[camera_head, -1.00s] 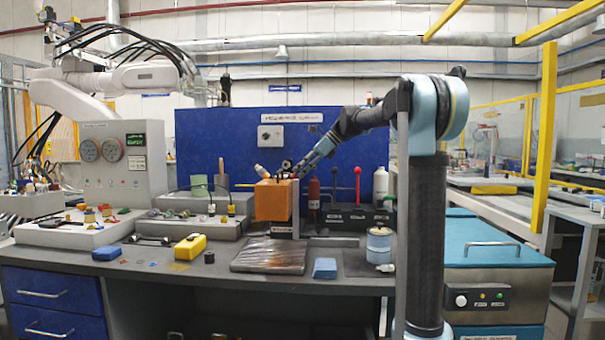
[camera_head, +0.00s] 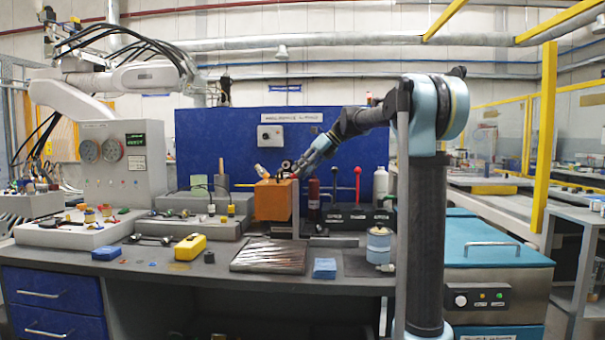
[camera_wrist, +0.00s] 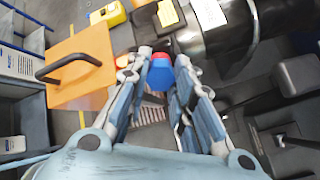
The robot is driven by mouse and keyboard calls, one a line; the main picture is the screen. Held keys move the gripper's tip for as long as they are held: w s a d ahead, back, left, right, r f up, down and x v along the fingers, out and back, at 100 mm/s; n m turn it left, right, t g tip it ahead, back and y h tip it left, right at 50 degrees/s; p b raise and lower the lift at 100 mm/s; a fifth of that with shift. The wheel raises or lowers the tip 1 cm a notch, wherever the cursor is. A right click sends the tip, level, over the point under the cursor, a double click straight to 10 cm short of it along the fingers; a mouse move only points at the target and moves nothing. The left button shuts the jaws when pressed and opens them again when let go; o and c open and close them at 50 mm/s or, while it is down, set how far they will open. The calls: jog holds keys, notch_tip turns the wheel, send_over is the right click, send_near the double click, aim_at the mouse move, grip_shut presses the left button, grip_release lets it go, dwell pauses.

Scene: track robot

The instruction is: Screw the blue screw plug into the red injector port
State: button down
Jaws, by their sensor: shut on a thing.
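In the wrist view, the blue screw plug (camera_wrist: 160,78) is between the fingertips of my gripper (camera_wrist: 160,66). The gripper is shut on it. The red injector port (camera_wrist: 161,56) shows as a red rim right at the plug's far side. The two look in contact, but I cannot tell how deep the plug sits. In the head view my gripper (camera_head: 285,170) is just behind the top of the orange box. The plug and port are too small or hidden there to make out.
The orange box (camera_head: 271,202) with a black handle (camera_wrist: 62,68) stands close beside the gripper. A dark cylinder (camera_wrist: 222,35) and a black block (camera_wrist: 297,76) lie to the right in the wrist view. A red bottle (camera_head: 313,195) stands behind on the bench.

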jog(key=m, duration=0.4)
jog(key=shift+s, duration=0.1)
jog(key=m, duration=0.4)
jog(key=c, duration=1.3)
grip_release()
jog(key=shift+c, duration=0.9)
